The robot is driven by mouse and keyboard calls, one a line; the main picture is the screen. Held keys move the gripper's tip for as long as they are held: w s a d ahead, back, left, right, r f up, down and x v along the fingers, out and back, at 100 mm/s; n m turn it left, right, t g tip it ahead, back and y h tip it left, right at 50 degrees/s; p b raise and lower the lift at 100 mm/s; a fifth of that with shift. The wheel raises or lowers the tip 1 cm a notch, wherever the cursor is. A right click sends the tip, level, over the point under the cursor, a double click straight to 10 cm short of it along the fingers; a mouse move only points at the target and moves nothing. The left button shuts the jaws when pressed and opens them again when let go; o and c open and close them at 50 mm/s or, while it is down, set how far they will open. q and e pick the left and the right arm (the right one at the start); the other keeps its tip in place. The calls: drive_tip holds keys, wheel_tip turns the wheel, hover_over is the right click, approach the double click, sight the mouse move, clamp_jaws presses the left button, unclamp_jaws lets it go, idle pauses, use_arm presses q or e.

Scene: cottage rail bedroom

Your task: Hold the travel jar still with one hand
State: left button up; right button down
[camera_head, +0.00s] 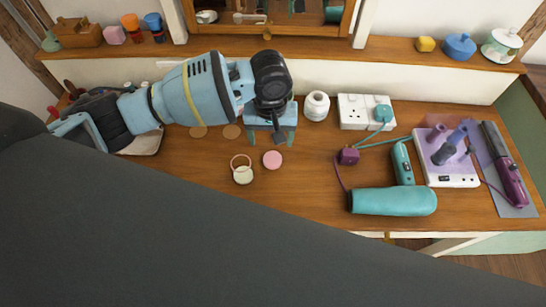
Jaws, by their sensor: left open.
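My left gripper (271,138) is over the wooden desk, its two fingers apart and nothing seen between them. A small pale round pot (243,175) with a thin ring at its far edge sits just in front of the gripper. A pink disc (272,160) lies close to its right, nearly below the fingertips. A white round jar (316,105) stands to the right of the gripper, apart from it. I cannot tell for sure which of these is the travel jar. My right gripper is not in view.
On the right are a white socket block (352,111), a teal hairdryer (393,201), a white box (452,178) and a purple styler (505,165), with cords. A shelf (380,48) with small items runs behind.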

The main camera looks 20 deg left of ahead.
sight(273, 158)
use_arm(q)
drive_tip(key=shift+f, duration=1.2)
drive_tip(key=shift+s+d+f+b, duration=0.15)
drive_tip(key=shift+f+b, duration=0.1)
drive_tip(key=shift+f, duration=1.05)
drive_tip(key=shift+w+d+f+b, duration=0.1)
drive_tip(key=shift+f+b, duration=0.15)
drive_tip(key=shift+f, duration=1.05)
drive_tip(key=c, duration=1)
